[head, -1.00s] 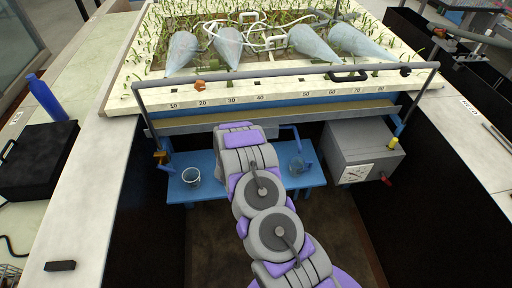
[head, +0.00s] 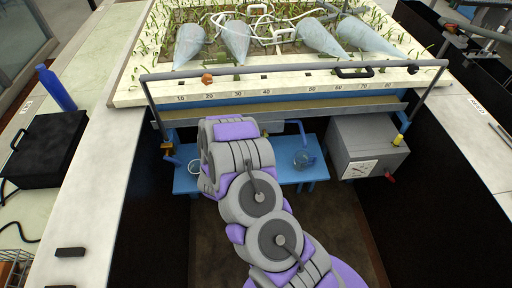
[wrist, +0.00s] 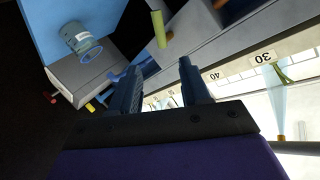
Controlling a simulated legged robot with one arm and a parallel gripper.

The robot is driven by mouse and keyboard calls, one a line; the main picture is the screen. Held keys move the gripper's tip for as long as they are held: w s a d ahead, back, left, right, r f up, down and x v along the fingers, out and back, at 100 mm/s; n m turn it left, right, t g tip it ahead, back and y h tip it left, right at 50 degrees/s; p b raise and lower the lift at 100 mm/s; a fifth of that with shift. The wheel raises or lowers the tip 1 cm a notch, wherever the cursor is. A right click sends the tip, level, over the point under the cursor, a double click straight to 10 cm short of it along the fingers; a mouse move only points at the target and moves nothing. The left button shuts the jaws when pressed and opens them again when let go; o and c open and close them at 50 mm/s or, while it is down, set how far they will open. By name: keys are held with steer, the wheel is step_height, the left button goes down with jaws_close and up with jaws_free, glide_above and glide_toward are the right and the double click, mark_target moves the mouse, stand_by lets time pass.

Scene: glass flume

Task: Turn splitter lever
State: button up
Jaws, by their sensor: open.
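My gripper (wrist: 160,66) is open in the wrist view, with two dark blue-grey fingers apart and nothing held between them. In the head view my own arm hides it. A short yellow handle (wrist: 158,28) stands just beyond the fingertips in the wrist view, apart from them; it may be the splitter lever, but I cannot be sure. In the head view an orange-yellow fitting (head: 167,146) sits on a blue pipe at the left under the flume edge. A grey box (head: 352,143) at the right has a yellow handle (head: 399,140) and a red knob (head: 389,177).
A grey rail (head: 300,69) crosses in front of the tray. Pale walls and dark panels bound both sides. A black case (head: 42,147) lies at left.

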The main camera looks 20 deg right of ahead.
steer(key=shift+v, duration=2.05)
steer(key=w+a+r+n+g+y, duration=0.1)
steer(key=a+r+n+y, duration=0.2)
steer(key=a+r+y, duration=0.4)
steer(key=w+a+r+n+y, duration=0.15)
steer(key=a+r+y, duration=0.3)
steer(key=a, duration=0.45)
steer(key=s+a+r+n+g+y, duration=0.2)
steer(key=s+a+r+n, duration=0.15)
steer(key=s+r, duration=0.25)
steer(key=s+d+r+n+g+h, duration=0.1)
steer(key=s+d+r+n+g, duration=0.1)
steer(key=s, duration=0.9)
steer(key=s+d+r+n+g+h, duration=0.1)
steer(key=s+d+r+n+g, duration=0.1)
steer(key=s+d+r+g, duration=0.2)
steer(key=s+d+r+n+g+h, duration=0.1)
steer(key=s+d+r, duration=0.4)
steer(key=s, duration=1.4)
steer(key=shift+s+d+r+n+g, duration=0.35)
steer(key=shift+d+n+g, duration=0.55)
steer(key=shift+d+n, duration=0.25)
steer(key=shift+h, duration=0.25)
